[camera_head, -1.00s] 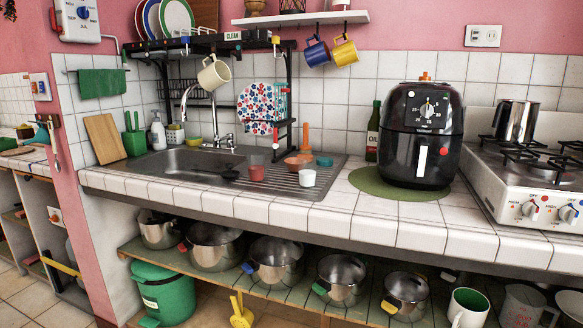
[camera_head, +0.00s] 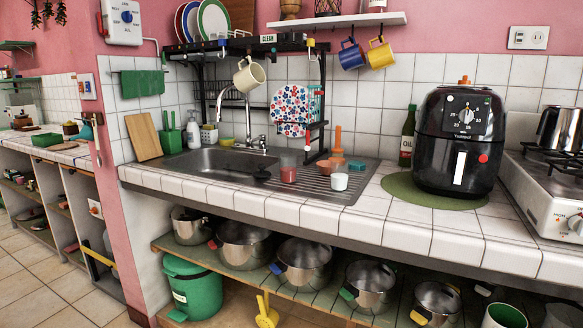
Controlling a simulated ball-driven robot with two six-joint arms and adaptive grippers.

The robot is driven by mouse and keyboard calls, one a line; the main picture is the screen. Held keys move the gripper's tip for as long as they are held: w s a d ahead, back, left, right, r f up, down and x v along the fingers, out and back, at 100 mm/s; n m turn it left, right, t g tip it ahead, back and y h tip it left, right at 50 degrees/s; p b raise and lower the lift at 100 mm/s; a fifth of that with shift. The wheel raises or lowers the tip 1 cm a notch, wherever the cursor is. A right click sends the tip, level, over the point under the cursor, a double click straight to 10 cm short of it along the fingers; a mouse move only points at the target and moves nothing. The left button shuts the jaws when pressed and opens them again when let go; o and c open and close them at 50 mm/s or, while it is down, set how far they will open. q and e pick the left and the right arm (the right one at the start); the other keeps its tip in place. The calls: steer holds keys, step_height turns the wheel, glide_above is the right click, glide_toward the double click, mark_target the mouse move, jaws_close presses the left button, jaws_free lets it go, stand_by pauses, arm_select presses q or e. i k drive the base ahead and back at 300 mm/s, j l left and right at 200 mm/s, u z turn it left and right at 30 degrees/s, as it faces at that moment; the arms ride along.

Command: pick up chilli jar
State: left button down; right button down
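I cannot make out a chilli jar in the head view. Several small things hang or stand on the wall shelf (camera_head: 337,22) at the top, but they are cut off by the picture's edge. Neither of my grippers is in view.
A tiled counter (camera_head: 420,238) holds a sink (camera_head: 215,160), a black air fryer (camera_head: 458,140) and a white stove (camera_head: 545,195). Pots stand on the open shelf below, beside a green bin (camera_head: 193,290). Another shelved counter (camera_head: 50,150) stands at the left, with free floor (camera_head: 40,285) before it.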

mark_target(287, 160)
steer(key=i+j+z, duration=0.55)
steer(key=i+j, duration=0.2)
steer(key=j, duration=0.25)
